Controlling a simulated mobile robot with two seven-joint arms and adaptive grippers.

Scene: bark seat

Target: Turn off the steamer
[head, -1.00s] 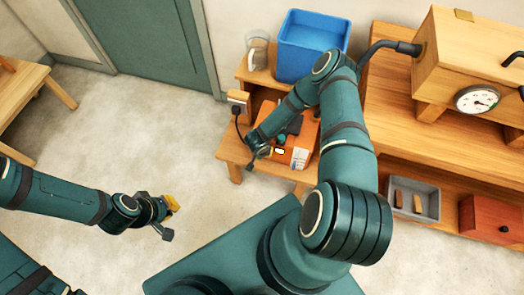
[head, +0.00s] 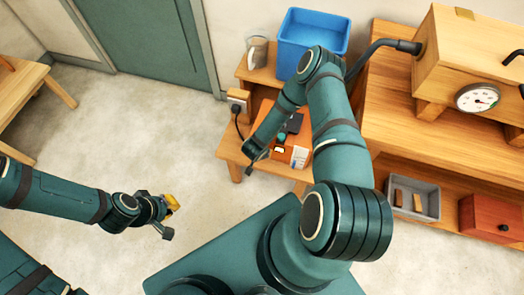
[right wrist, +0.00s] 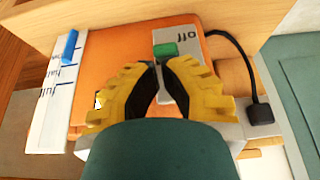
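The steamer is an orange box (head: 288,155) on a low wooden table in the head view, partly covered by my right arm. In the right wrist view its orange top (right wrist: 115,50) carries a grey switch plate with a green switch (right wrist: 165,49) beside the upside-down word "off". My right gripper (right wrist: 159,66) is over the box, its yellow-padded fingertips brought together just below the green switch in the picture. I cannot tell whether they touch the plate. My left gripper (head: 170,217) is apart from everything, over the floor at the left, fingers spread and empty.
A white level panel with a blue marker (right wrist: 70,46) is on the box's side. A black cord runs to a plug (head: 237,107). A blue bin (head: 308,45), glass jug (head: 258,50) and wooden chest with dial (head: 477,97) stand behind. A grey tray (head: 415,199) is right.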

